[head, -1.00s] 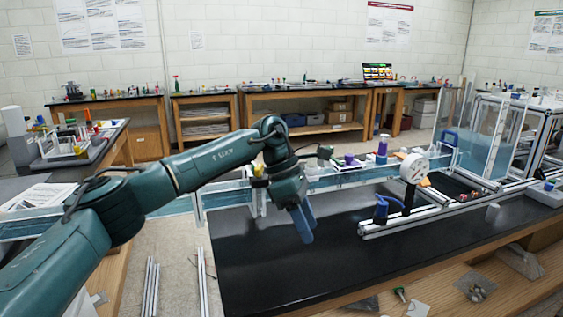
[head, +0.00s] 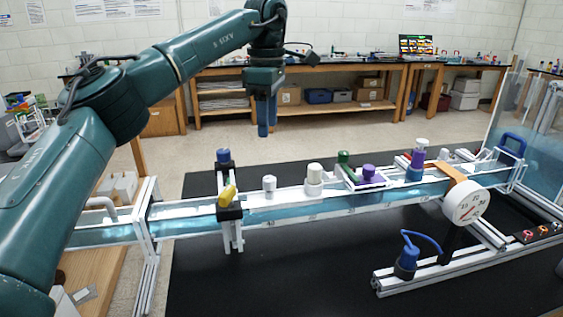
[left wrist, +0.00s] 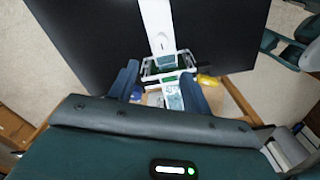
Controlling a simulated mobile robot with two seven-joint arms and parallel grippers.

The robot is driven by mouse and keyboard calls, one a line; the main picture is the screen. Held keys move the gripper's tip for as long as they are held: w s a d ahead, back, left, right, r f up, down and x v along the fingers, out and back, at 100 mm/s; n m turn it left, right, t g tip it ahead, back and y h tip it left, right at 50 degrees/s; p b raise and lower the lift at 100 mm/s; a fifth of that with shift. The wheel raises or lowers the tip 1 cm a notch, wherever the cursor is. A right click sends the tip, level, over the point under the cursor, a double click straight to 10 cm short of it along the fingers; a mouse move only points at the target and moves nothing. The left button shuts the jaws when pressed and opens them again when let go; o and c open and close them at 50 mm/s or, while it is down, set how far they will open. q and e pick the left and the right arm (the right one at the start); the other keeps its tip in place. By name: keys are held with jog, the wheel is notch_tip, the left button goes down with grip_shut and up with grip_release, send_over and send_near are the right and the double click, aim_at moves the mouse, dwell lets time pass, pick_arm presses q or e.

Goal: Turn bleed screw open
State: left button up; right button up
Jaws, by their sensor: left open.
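My left gripper (head: 266,118) is open, pointing down, held high behind the channel and apart from every fitting. Its two fingers also show in the left wrist view (left wrist: 160,85), with nothing gripped between them. A water-filled clear channel (head: 285,207) with white rails runs across the table. On it stand a yellow lever (head: 228,196) and a blue knob (head: 223,156) at a black clamp, a small white capped fitting (head: 269,186), a larger white one (head: 314,178) and a purple knob (head: 368,172). I cannot tell which is the bleed screw. My right gripper is not in view.
A round white gauge (head: 467,203) and a blue fitting with a hose (head: 407,258) stand at the right. Red knobs (head: 527,236) sit beyond them. The black tabletop (head: 290,275) is clear in front of the channel.

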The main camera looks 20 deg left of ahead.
pick_arm(q)
send_over(269, 178)
notch_tip(269, 178, down, 5)
jog(key=shift+s+r, duration=0.1)
jog(key=shift+s, duration=0.05)
notch_tip(269, 178, down, 7)
jog(key=shift+f, duration=0.1)
jog(key=shift+f+p, duration=0.3)
jog(key=shift+f, duration=0.25)
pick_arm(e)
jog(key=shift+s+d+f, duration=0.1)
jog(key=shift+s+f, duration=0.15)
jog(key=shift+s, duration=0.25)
pick_arm(q)
jog(key=c, duration=0.9)
jog(key=shift+c, duration=0.4)
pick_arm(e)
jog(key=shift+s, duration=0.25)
